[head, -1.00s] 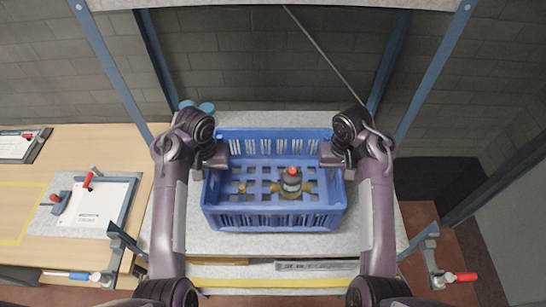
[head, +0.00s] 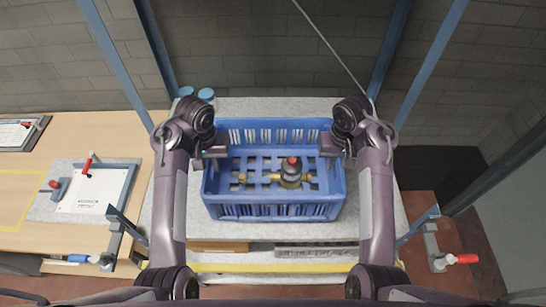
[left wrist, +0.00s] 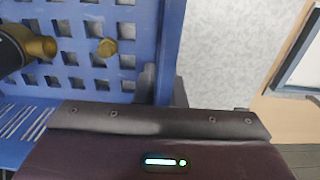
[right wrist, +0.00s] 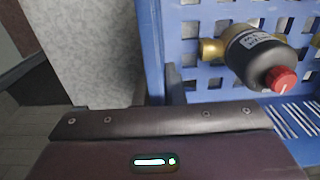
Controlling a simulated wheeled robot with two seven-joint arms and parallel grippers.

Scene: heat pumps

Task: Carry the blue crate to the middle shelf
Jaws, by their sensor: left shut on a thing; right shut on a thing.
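The blue crate (head: 273,211) is level over the grey shelf surface (head: 270,232); I cannot tell whether it rests on it or hangs just above. Inside the crate are a dark pump with a red cap (head: 291,175) and brass fittings. My left gripper (head: 216,152) is shut on the crate's left wall, which also shows in the left wrist view (left wrist: 170,45). My right gripper (head: 331,146) is shut on its right wall, which shows in the right wrist view (right wrist: 152,45). The fingertips are partly hidden by the wrists.
Blue posts (head: 115,62) frame the shelf unit. Blue round objects (head: 206,95) stand at the back left of the shelf. A wooden table (head: 90,130) with a clamped sheet is at the left. A red-handled clamp (head: 460,259) sticks out at the right. A yellow strip (head: 270,268) runs in front.

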